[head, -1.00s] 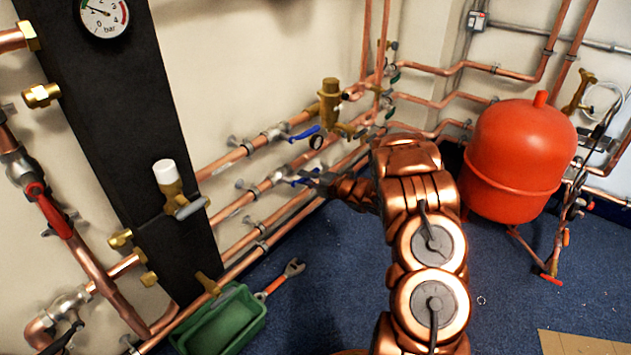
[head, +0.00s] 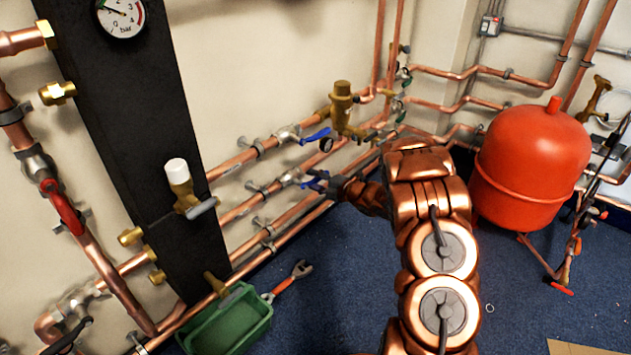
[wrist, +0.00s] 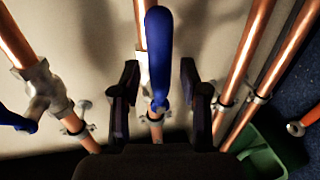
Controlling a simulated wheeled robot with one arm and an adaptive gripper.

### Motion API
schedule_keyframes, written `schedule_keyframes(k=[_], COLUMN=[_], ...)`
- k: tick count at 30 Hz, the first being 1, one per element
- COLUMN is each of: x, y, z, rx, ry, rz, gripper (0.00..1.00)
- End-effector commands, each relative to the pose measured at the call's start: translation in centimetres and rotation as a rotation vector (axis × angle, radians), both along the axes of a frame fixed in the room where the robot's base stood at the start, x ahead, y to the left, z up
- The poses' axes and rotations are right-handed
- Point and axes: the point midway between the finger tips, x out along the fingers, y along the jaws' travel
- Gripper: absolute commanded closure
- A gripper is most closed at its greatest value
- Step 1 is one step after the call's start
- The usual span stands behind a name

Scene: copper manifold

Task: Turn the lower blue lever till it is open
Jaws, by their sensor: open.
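The lower blue lever (head: 311,184) is on the lower of the two pipes with blue levers, at the middle of the head view. In the wrist view the lever (wrist: 159,50) stands upright in the picture, between my two fingers. My gripper (wrist: 159,80) is open, with one dark finger on each side of the lever and a visible gap on both sides. In the head view my gripper (head: 326,182) is small and dark beside the lever and partly covers it.
The upper blue lever (head: 316,136) sits just above; it also shows at the wrist view's left edge (wrist: 16,118). A green tray (head: 228,322) and a wrench (head: 288,281) lie below. A red tank (head: 533,160) stands right.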

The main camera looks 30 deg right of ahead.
Motion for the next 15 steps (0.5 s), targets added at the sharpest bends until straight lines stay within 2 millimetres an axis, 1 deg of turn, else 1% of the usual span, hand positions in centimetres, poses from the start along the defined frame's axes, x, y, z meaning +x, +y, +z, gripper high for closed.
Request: schedule_keyframes(k=[5, 8, 11, 15], x=[-1.3, -2.7, -4.6, -7.0], y=[-0.6, -1.3, -2.1, -3.1], z=[0.4, 0.7, 0.9, 1.6], rx=[-0.001, 0.000, 0.000, -0.003], ry=[-0.001, -0.002, 0.003, -0.001], rz=[-0.002, -0.004, -0.005, -0.004], gripper=[0.55, 0.55, 0.55, 0.55])
